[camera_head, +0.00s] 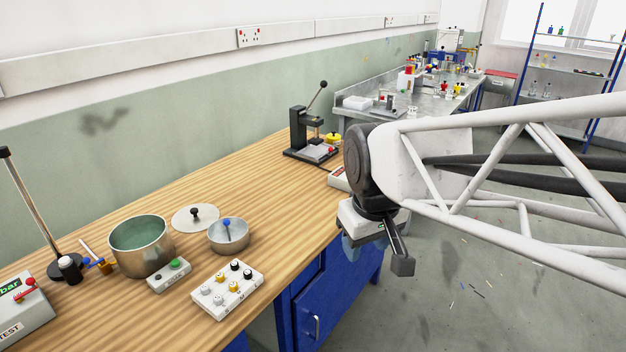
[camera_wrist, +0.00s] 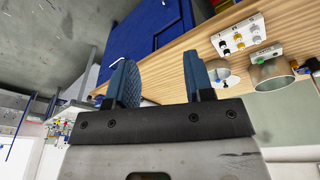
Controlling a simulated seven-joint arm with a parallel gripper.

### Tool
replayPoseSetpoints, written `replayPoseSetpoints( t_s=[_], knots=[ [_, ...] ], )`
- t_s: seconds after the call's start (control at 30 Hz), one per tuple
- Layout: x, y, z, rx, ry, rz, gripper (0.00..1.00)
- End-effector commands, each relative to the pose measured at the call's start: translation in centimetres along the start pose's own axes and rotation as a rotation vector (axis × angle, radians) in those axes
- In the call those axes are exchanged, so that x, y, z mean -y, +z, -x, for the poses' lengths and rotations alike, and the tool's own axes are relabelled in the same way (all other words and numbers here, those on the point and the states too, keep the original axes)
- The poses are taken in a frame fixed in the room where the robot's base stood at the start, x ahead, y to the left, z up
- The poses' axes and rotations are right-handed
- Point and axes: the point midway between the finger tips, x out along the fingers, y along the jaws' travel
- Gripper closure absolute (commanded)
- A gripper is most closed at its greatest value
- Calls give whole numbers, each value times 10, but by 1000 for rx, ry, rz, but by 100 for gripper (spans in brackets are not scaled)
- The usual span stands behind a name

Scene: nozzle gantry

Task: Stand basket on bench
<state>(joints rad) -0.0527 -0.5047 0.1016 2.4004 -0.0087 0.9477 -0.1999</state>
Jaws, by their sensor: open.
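The likely basket (camera_head: 229,236) is a small round metal bowl with a blue upright handle in its middle. It stands upright on the wooden bench (camera_head: 255,188), between a larger metal pot and a white block of knobs. In the wrist view the basket (camera_wrist: 222,74) shows partly beside a fingertip. My gripper (camera_head: 362,246) is beyond the bench's right edge, over the floor side and well apart from the basket. In the wrist view its two blue fingers (camera_wrist: 162,82) are spread with nothing between them.
The open pot (camera_head: 141,246) holds greenish liquid. Its lid (camera_head: 195,217) lies flat behind the basket. The knob block (camera_head: 227,288) and a green-button box (camera_head: 169,275) are in front. A black press (camera_head: 311,135) stands farther back. The bench middle is clear.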

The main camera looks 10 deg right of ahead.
Motion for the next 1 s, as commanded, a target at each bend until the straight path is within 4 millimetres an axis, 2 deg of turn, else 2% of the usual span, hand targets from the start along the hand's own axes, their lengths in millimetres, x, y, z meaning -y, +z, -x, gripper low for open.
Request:
replayPoseSetpoints(
  t_s=[0.03,0.2,0.4,1.0],
  knots=[
    [-1,15,0,-7,4,-42,52],
    [-2,54,-3,-23,12,-174,52],
    [-2,78,-6,-33,17,-262,52],
    [-2,82,-8,-34,18,-276,52]
  ],
)
